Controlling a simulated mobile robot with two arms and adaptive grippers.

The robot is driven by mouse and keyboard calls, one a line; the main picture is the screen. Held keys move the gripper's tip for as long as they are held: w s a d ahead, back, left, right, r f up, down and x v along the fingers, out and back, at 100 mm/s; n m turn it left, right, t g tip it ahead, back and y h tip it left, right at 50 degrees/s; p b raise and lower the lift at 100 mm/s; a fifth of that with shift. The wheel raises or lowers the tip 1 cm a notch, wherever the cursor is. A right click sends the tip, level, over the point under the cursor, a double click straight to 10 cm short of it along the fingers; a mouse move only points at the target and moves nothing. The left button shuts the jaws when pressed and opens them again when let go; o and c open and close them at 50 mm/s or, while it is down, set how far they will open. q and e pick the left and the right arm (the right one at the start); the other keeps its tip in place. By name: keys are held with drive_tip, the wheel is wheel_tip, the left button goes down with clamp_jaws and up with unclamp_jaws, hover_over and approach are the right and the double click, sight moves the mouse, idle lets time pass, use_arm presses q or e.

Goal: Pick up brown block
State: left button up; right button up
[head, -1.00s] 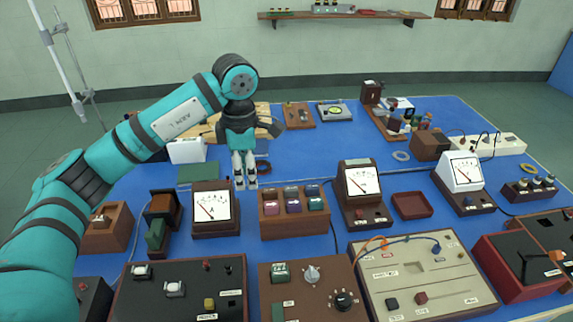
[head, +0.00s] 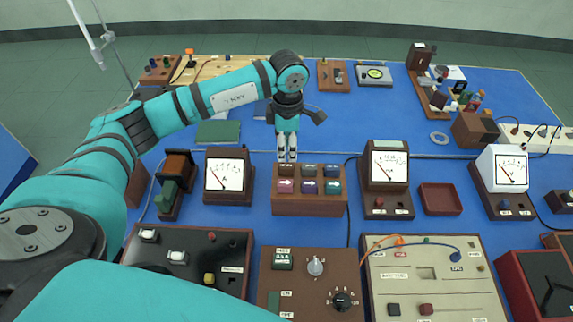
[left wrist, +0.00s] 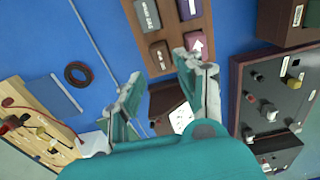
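A brown wooden rack (head: 310,207) holds several small labelled blocks in two rows. The brown block (head: 286,170) sits at the rack's back left, behind a pink block (head: 285,187). My left gripper (head: 287,158) points down just above and behind the brown block, empty. In the left wrist view my left gripper (left wrist: 160,68) has its fingers apart, and the brown block (left wrist: 160,54) shows between and beyond the fingertips, seemingly not touched. The pink block (left wrist: 197,44) is close to one fingertip. My right gripper is not seen.
Meters stand left (head: 228,175) and right (head: 386,178) of the rack. An empty brown tray (head: 440,199) lies further right. Control panels (head: 310,285) fill the front. Blue table behind the rack is mostly clear, with a green book (head: 218,132) to the left.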

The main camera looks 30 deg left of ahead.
sight(288, 165)
use_arm(q)
drive_tip(key=shift+f, duration=0.85)
drive_tip(key=shift+f+p, duration=0.15)
drive_tip(key=shift+p, duration=0.15)
wheel_tip(288, 165, down, 4)
drive_tip(key=shift+d+f+p, duration=0.1)
drive_tip(key=shift+f+p, duration=0.1)
drive_tip(key=shift+p, duration=1)
drive_tip(key=shift+f, duration=0.3)
clamp_jaws()
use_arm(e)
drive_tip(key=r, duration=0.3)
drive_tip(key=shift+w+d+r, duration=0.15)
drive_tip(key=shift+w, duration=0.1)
